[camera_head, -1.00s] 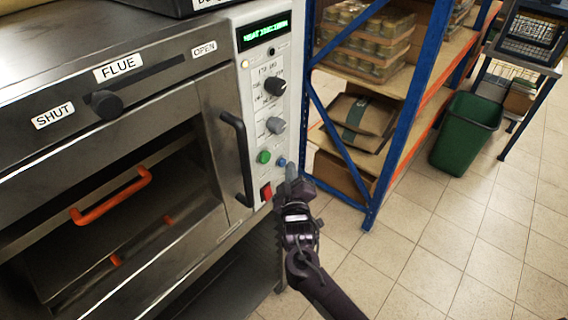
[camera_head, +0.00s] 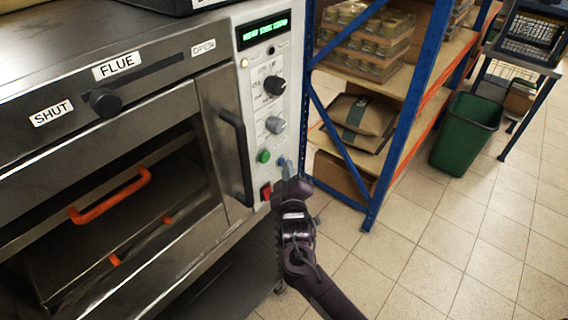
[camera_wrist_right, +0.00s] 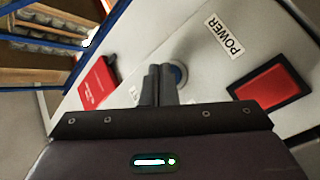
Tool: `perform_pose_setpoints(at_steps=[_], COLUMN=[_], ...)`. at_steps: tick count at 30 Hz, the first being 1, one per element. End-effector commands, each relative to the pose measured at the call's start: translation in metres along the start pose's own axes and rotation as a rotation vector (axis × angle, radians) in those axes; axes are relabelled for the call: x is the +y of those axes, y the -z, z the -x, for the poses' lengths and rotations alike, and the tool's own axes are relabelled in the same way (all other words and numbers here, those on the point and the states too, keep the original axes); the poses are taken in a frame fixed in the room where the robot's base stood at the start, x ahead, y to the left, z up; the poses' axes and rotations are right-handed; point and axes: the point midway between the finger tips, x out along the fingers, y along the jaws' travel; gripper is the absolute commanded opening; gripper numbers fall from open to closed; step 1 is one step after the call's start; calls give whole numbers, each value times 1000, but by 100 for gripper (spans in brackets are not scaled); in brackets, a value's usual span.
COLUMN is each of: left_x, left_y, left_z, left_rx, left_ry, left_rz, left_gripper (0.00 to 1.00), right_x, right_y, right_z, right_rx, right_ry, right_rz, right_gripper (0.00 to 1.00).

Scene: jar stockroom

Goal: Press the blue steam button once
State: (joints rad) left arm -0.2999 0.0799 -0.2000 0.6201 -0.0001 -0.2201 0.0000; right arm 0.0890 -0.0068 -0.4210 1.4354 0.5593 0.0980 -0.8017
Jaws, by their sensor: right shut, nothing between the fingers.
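The blue button (camera_head: 280,161) sits low on the oven's pale control panel, right of the green button (camera_head: 263,156). My right gripper (camera_head: 287,170) is shut and empty, its fingertips at the blue button and partly covering it in the head view. In the right wrist view the shut fingers (camera_wrist_right: 159,80) point at the panel, and the round blue button (camera_wrist_right: 179,74) shows partly behind their right side. I cannot tell whether the tips touch it. My left gripper is not in view.
A red switch (camera_head: 265,191) sits just below the buttons; it also shows near the POWER label in the wrist view (camera_wrist_right: 272,87). Knobs (camera_head: 275,85) and a green-lit display (camera_head: 264,31) are above. A blue-framed shelf (camera_head: 384,140) stands close right. A green bin (camera_head: 465,134) stands beyond.

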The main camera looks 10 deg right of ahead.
Motion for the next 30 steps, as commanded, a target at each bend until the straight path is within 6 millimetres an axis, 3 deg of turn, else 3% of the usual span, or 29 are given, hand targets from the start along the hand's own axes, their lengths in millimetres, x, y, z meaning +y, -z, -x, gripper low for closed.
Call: perform_pose_setpoints(at_steps=[30], left_x=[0], left_y=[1], left_z=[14], left_rx=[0], left_ry=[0], left_rz=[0], left_gripper=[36], right_x=[10], right_y=[-9], right_z=[13], right_rx=[1], right_ry=[0], right_rz=[0], right_gripper=[0])
